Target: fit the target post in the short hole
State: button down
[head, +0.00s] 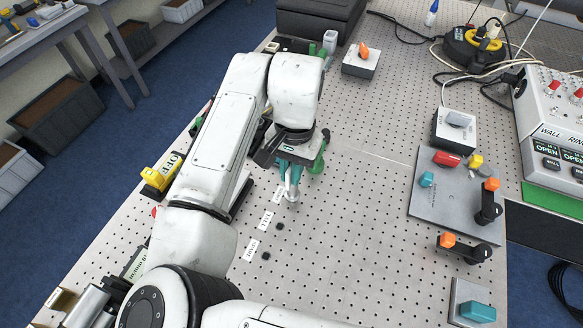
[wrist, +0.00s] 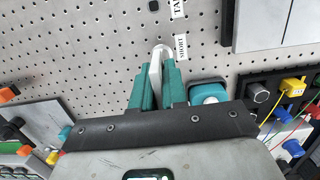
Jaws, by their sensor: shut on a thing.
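My gripper (head: 289,181), with teal fingers, is shut on a pale post and is over the perforated table beside the row of labels. The post (head: 294,192) pokes out below the fingers. In the wrist view the pale post (wrist: 157,65) stands between the teal fingers (wrist: 157,82). Its tip is beside the SHORT label (wrist: 181,47). The short hole is not visible, apparently hidden by the post or fingers. I cannot tell whether the tip touches the table. Two dark square holes (head: 280,226) (head: 265,255) show by the other labels.
A green object (head: 318,164) stands close to the right of my gripper. A yellow-handled device (head: 160,178) lies left of my arm. A grey panel with coloured knobs (head: 440,205) is at right. The table between is clear.

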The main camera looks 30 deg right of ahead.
jog(key=shift+f+b, duration=0.4)
jog(key=shift+f, duration=0.7)
jog(key=c, duration=1.1)
grip_release()
jog(key=r, duration=0.6)
jog(key=d+r+b, duration=0.1)
jog(key=r, duration=0.2)
jog(key=shift+w+r, duration=0.4)
jog(key=shift+r, duration=0.5)
